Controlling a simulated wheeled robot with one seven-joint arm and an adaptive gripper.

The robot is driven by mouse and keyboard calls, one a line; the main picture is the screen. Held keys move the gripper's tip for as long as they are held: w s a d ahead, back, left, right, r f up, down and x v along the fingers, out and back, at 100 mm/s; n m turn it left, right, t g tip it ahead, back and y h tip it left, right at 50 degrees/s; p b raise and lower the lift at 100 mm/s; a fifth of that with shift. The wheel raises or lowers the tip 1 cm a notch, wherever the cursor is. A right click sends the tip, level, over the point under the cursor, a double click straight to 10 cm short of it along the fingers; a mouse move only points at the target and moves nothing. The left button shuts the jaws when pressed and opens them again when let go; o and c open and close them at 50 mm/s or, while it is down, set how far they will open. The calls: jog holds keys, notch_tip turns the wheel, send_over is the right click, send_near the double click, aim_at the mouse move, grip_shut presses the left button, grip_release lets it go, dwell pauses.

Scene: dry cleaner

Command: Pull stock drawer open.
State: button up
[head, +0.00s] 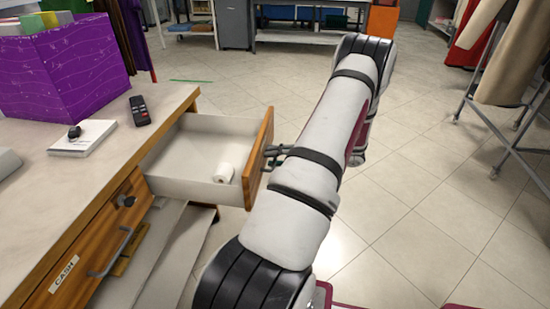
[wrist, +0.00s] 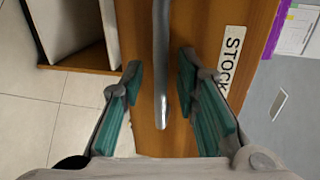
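The stock drawer (head: 257,152) is pulled well out from the wooden counter in the head view, with a white roll (head: 223,173) lying inside. Its wooden front fills the middle of the wrist view (wrist: 205,20), with a white STOCK label (wrist: 232,58). The grey bar handle (wrist: 160,60) runs up the wrist view. My gripper (wrist: 160,72) is open, with one teal finger on each side of the handle and visible gaps between. In the head view my gripper (head: 275,156) shows at the drawer front, partly hidden by my arm.
A CASH drawer (head: 88,260) is shut in the counter (head: 70,180). A remote (head: 139,111), a white pad (head: 83,138) and a purple box (head: 62,70) are on top. Clothes rails (head: 500,130) stand at right. Tiled floor between is clear.

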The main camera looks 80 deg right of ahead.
jog(key=v, duration=1.2)
dwell(0.6)
